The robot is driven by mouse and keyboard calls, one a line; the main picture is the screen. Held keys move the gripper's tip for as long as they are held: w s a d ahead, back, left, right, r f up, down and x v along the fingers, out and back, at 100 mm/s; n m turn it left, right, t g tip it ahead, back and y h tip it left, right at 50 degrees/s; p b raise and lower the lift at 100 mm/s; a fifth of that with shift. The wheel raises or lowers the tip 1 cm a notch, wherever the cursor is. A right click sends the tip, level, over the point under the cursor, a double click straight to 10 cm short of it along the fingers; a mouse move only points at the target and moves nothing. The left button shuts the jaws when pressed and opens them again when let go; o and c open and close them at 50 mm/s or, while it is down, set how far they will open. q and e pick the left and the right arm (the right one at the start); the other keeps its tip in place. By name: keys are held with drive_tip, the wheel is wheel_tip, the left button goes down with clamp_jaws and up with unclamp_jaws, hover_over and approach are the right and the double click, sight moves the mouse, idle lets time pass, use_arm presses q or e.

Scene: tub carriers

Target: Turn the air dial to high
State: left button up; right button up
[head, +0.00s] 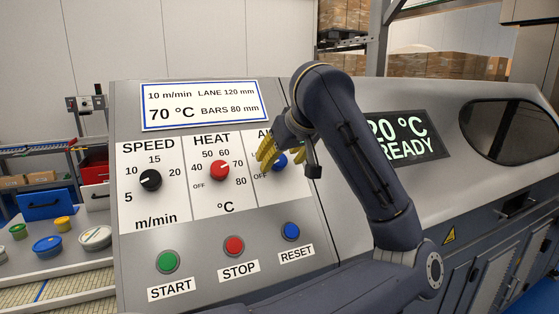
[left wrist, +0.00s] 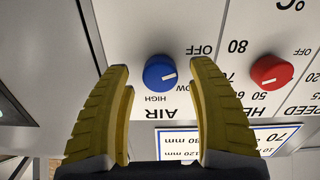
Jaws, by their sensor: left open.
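The blue air dial (head: 280,161) is on the white panel, partly hidden by my left gripper (head: 282,157) in the head view. In the left wrist view, which shows the panel upside down, the dial (left wrist: 158,73) sits between the tips of the open yellow fingers of my left gripper (left wrist: 160,68), with a gap on each side. Its white mark points right in that view, near the LOW label (left wrist: 183,88). The HIGH label (left wrist: 157,98) is below the dial and OFF (left wrist: 201,50) is to its upper right. My right gripper is not in view.
The red heat dial (head: 219,170) and black speed dial (head: 150,180) are left of the air dial. START (head: 168,262), STOP (head: 234,246) and RESET (head: 291,231) buttons are below. A display (head: 405,137) reads 20 °C READY, partly hidden by my arm.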

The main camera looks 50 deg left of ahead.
use_arm(q)
drive_tip(key=shift+w+a+f, duration=0.1)
drive_tip(key=shift+a+f, duration=0.25)
clamp_jaws()
idle(0.4)
